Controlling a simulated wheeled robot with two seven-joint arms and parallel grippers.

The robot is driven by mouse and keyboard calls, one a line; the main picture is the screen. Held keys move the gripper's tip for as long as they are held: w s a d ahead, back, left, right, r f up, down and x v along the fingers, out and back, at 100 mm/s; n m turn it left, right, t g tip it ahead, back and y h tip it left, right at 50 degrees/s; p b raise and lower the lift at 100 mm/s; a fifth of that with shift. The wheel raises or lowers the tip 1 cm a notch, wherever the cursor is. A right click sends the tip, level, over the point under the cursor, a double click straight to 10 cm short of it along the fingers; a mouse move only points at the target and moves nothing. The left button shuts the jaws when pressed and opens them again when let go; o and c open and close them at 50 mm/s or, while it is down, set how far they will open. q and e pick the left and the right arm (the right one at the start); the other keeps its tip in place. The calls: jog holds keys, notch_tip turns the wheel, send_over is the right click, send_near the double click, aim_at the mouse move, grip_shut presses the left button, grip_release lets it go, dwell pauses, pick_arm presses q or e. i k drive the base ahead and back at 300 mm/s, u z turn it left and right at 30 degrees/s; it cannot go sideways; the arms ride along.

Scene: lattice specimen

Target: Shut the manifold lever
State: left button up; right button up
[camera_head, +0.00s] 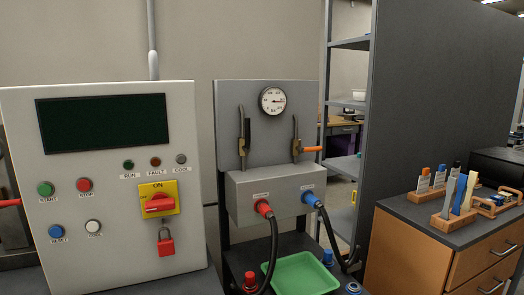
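The grey manifold panel (230,92) stands in the middle of the view, with a round gauge (272,100) at its top. An orange-handled lever (312,149) sticks out to the right from the right-hand upright pipe (296,130), lying about level across it. A second upright pipe (243,130) is on the left side of the panel; no coloured handle shows on it. Neither of my grippers is in view.
A control cabinet (100,185) with a yellow-red switch (158,199) and red padlock (166,243) stands left. Black hoses (272,245) hang below the manifold, over a green tray (300,274). A wooden-fronted cabinet (470,262) and dark partition (440,90) stand right.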

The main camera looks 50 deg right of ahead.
aim_at(247, 148)
jog(key=z, duration=0.8)
jog(key=k, duration=0.4)
jog(key=z, duration=0.65)
jog(key=i, duration=0.55)
jog(key=u, duration=0.15)
jog(key=k, duration=0.95)
jog(key=z, duration=1.05)
jog(key=i, duration=0.95)
jog(key=u, duration=0.4)
